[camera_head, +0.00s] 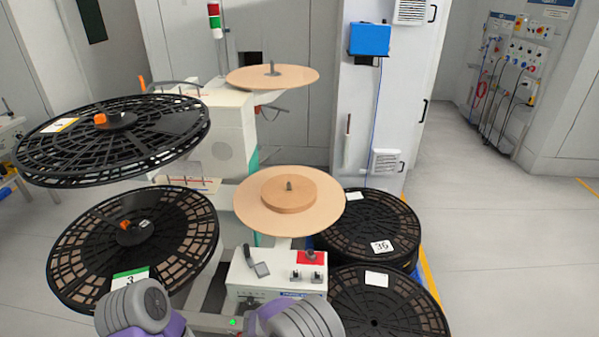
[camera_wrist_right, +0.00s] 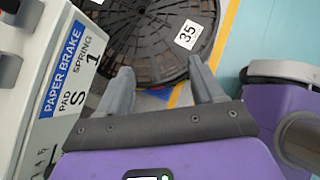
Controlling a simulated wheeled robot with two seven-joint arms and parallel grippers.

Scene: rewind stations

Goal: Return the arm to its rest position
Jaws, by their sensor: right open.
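My right gripper (camera_wrist_right: 161,68) shows in the right wrist view with its two grey fingers spread apart and nothing between them. It is beside a white panel (camera_wrist_right: 45,95) marked "PAPER BRAKE", and a black reel (camera_wrist_right: 155,40) labelled 35 lies beyond the fingertips. In the head view only rounded grey and purple parts of my left arm (camera_head: 140,305) and right arm (camera_head: 300,320) show at the bottom edge. Neither gripper shows in the head view.
The rewind station holds two large black reels (camera_head: 170,138) (camera_head: 165,225) at left and two tan discs (camera_head: 300,77) (camera_head: 250,215). A control box (camera_head: 245,280) stands in front. Black reels (camera_head: 350,235) (camera_head: 350,305) lie at its right. Floor farther right (camera_head: 510,240) is clear.

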